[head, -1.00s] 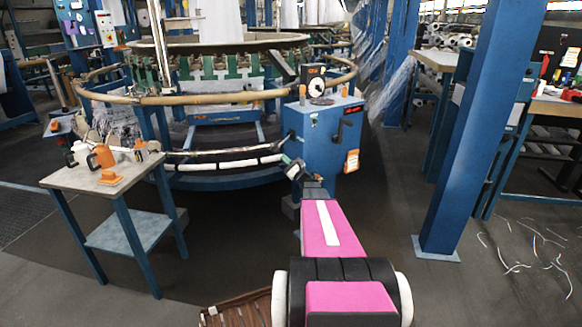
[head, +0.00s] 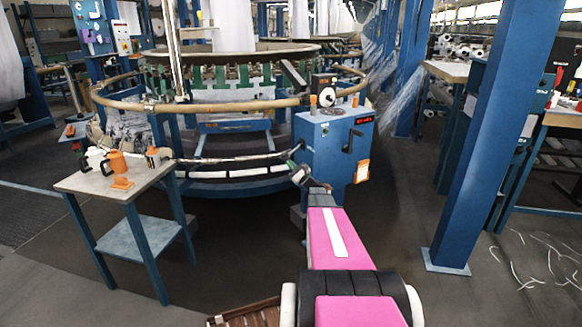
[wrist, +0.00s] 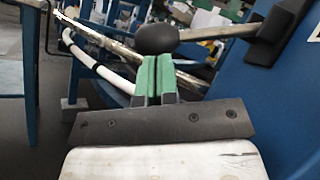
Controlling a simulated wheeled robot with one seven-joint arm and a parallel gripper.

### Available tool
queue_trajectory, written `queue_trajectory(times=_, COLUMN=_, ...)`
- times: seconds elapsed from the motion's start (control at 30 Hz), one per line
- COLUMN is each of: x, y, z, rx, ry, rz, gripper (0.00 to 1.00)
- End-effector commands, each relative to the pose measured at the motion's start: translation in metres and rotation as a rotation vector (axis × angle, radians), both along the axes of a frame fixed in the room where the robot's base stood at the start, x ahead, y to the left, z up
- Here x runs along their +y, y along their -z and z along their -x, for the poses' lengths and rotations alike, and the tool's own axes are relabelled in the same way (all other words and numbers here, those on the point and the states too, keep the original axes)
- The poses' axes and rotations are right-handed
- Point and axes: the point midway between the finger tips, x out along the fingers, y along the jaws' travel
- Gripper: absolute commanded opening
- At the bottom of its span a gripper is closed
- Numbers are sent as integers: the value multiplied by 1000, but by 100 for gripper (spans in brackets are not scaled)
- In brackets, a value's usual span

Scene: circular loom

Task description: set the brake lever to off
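A lever with a black ball knob (wrist: 157,39) and a metal rod runs to a dark block (wrist: 275,32) on a blue panel in the wrist view. It appears to be on the left side of the blue control box (head: 325,175) in the head view, where it is small and hard to make out. My gripper (wrist: 154,62) has green finger pads that stand close together with only a thin dark line between them. It looks shut and empty. The fingertips are just below the knob in the wrist view; I cannot tell whether they touch it.
The circular loom's rail (head: 215,108) curves behind my gripper. A small table (head: 130,183) with bottles stands left, and a blue column (head: 490,150) stands right. The floor between is clear.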

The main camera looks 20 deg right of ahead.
Motion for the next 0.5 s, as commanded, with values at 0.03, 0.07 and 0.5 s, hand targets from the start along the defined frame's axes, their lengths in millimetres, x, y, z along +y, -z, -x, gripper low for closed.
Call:
queue_trajectory(times=0.03, x=1, y=-1, z=0, rx=-2, ry=-2, rz=2, gripper=0)
queue_trajectory(times=0.07, x=2, y=-2, z=0, rx=-2, ry=-2, rz=2, gripper=0)
queue_trajectory(times=0.5, x=12, y=-27, z=3, rx=-2, ry=-3, rz=4, gripper=0)
